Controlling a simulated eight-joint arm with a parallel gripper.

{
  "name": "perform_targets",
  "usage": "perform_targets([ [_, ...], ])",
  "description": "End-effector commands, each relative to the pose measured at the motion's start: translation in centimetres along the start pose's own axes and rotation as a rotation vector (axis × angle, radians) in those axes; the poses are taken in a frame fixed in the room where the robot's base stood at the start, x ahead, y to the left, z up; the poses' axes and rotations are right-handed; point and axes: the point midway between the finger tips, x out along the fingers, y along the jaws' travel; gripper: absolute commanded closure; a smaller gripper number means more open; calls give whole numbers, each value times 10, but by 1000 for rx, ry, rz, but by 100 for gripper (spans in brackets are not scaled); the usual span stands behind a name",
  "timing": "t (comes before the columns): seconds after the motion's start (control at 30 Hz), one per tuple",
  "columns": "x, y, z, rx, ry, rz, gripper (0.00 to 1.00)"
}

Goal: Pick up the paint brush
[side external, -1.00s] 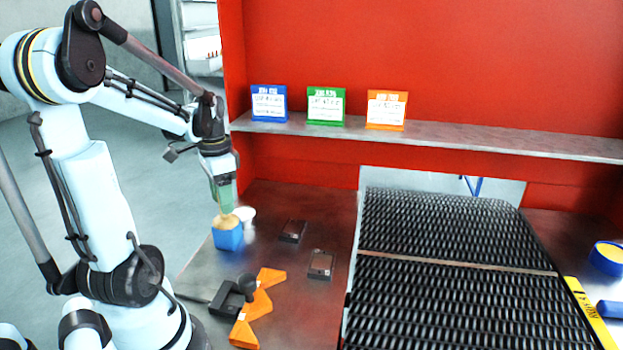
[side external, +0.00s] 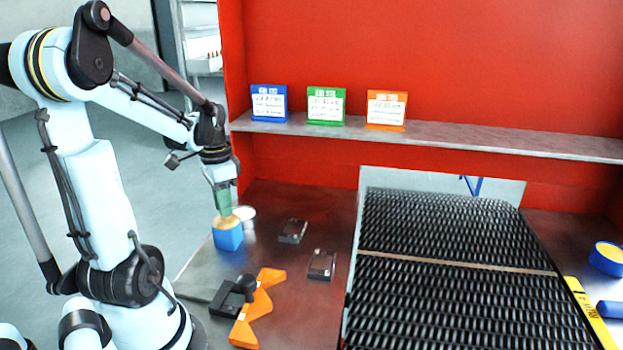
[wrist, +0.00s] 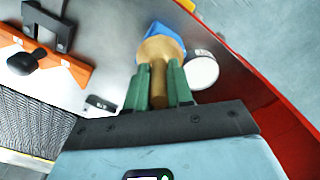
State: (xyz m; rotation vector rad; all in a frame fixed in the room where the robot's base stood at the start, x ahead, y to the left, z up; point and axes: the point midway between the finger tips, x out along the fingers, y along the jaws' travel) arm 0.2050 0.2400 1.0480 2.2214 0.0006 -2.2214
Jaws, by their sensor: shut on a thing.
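The paint brush has a tan wooden handle that flares into a wide tan shoulder (wrist: 158,50); it also shows in the side external view (side external: 243,212). Below the shoulder is a blue block-like part (side external: 228,238), upright on the table. It also shows in the wrist view (wrist: 168,32); I cannot tell whether it is the brush's head or a holder. My gripper (wrist: 158,88) is shut on the handle, one green finger on each side. In the side external view my gripper (side external: 224,212) points down, just above the blue part, and hides most of the handle.
A white round container (wrist: 202,70) stands close beside the brush. Two small dark devices (side external: 292,231) (side external: 321,265) lie to the right. An orange stand (side external: 258,308) with a black tool is nearer the front. The black mesh belt (side external: 450,255) is further right, below a shelf (side external: 430,139).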

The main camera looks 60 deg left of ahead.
Motion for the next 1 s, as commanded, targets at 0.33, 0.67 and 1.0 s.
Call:
perform_targets([
  [0.33, -9, 0, 0, 0, 0, 0, 100],
  [0.67, -49, 0, 0, 0, 0, 0, 100],
  [1.0, -90, 0, 0, 0, 0, 0, 100],
])
